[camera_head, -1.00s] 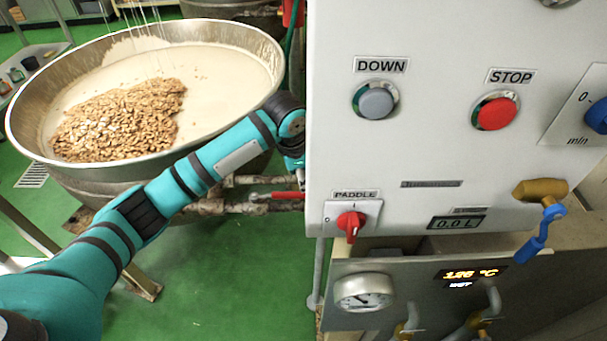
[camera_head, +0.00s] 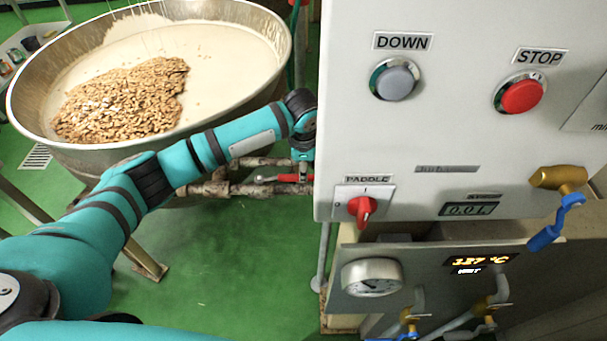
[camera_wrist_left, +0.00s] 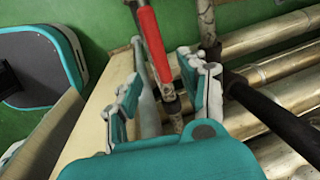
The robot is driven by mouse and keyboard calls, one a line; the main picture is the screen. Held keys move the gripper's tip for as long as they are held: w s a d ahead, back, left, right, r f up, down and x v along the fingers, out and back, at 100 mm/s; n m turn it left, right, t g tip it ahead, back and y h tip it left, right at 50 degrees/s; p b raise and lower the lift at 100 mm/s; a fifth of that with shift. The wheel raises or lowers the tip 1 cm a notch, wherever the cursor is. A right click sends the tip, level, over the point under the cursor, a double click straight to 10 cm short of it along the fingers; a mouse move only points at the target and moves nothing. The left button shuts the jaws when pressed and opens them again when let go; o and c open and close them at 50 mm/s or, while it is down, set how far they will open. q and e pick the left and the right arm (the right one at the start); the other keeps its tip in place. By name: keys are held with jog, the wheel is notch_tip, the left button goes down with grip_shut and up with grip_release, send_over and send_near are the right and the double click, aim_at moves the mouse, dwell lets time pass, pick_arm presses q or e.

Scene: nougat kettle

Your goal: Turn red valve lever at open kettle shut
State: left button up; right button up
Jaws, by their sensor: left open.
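The red valve lever (camera_head: 285,178) sits on the pipework below the open kettle (camera_head: 30,125), left of the control panel. In the head view it lies roughly level, along the pipe. In the left wrist view the red lever (camera_wrist_left: 151,42) runs down toward the space between my fingers. My left gripper (camera_wrist_left: 165,88) is open there, with its fingers on either side of the lever's line. I cannot tell whether either finger touches it. In the head view my left wrist is over the lever's right end, and the gripper is mostly hidden. My right gripper is not in view.
The control panel (camera_head: 440,115) stands close to my left wrist, with a red PADDLE switch (camera_head: 362,209) low on its left. A blue-handled brass valve (camera_head: 556,220) is at right. Metallic pipes (camera_wrist_left: 270,75) run close to my left gripper. Green floor (camera_head: 230,260) is open below.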

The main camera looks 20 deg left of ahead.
aim_at(285, 178)
pick_arm(q)
jog(key=f, duration=0.3)
jog(key=w+f, duration=0.1)
jog(key=shift+a+f, duration=0.15)
jog(key=shift+f, duration=0.25)
grip_shut()
